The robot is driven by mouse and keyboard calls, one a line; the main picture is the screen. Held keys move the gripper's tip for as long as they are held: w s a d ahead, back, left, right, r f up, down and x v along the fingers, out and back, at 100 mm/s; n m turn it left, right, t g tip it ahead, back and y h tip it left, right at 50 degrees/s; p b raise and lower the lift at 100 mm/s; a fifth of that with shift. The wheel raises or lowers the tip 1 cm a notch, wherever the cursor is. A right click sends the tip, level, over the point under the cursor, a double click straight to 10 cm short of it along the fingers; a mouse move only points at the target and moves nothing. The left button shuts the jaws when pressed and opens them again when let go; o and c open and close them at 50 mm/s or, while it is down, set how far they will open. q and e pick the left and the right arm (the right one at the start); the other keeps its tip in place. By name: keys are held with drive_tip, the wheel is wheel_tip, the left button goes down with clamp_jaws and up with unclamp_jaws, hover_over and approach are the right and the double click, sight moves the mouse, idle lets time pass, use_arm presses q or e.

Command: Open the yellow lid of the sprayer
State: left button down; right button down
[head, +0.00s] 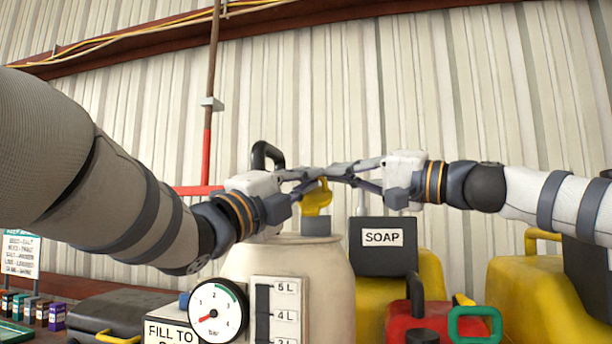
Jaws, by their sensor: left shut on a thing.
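The sprayer (285,262) is a cream tank with a pressure gauge and a level scale, standing at the front centre. Its yellow lid (316,203) sits above a dark grey neck (315,226) at the top. My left gripper (318,176) comes in from the left and is shut on the top of the yellow lid. My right gripper (340,172) comes in from the right, with its fingers converging at the same spot. The fingertips of both overlap there, so whether the right one touches the lid or is closed is unclear.
A red can (400,325) is in front, and a larger yellow can (530,285) is farther right. A black handle (266,152) rises behind my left gripper.

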use_arm(q)
drive_tip(key=c, duration=2)
unclamp_jaws()
drive_tip(key=shift+r, duration=0.1)
drive_tip(key=shift+c, duration=0.2)
drive_tip(key=shift+d, duration=0.15)
use_arm(e)
drive_tip(key=shift+s+a+f, duration=0.15)
drive_tip(key=shift+s+a, duration=0.15)
drive_tip(key=shift+a, duration=0.05)
